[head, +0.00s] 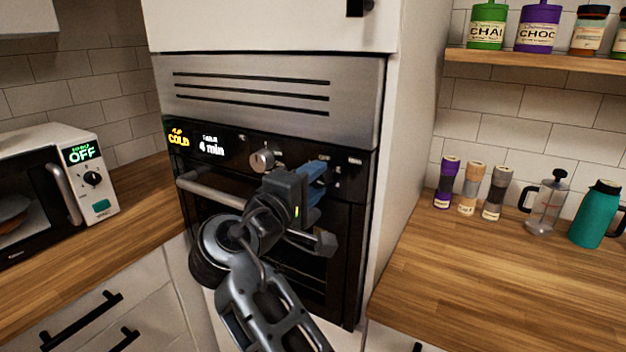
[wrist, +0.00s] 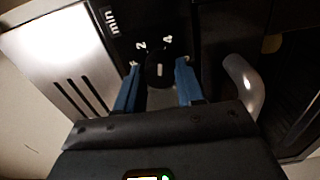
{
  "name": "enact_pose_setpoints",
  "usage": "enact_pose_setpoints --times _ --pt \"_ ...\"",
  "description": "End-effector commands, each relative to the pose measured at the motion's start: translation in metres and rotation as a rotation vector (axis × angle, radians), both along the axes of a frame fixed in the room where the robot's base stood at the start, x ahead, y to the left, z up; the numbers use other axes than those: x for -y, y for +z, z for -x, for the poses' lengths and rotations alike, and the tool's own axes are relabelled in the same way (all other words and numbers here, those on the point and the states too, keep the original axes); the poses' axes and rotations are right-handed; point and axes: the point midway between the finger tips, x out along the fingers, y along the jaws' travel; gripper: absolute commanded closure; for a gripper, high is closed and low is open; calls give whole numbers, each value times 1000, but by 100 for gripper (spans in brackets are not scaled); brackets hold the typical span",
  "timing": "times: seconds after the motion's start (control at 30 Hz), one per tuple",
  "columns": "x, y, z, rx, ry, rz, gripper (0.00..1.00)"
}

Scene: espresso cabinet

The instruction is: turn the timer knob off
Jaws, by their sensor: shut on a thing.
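The oven (head: 360,215) is built into a tall white cabinet, and its black control panel shows yellow "COLD" and a white "4 min" reading. My gripper (head: 318,172) is at the right part of this panel, its blue fingers hiding the knob there. In the wrist view my gripper (wrist: 157,68) has one finger on each side of a dark timer knob (wrist: 158,76), closed on it. The knob has a white pointer mark, with small white numbers, among them 2 and 4, around it. A silver knob (head: 262,159) is left of my gripper, free of it.
The oven handle (head: 215,192) runs just below the panel, close under my gripper. A microwave (head: 45,185) reading "OFF" stands on the left counter.

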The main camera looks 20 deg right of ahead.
Motion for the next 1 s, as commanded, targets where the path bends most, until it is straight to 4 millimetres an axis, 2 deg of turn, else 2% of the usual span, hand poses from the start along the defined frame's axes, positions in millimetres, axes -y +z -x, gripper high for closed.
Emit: enact_pose_setpoints --times 1.0 --pt "0 -3 0 -686 3 682 93"
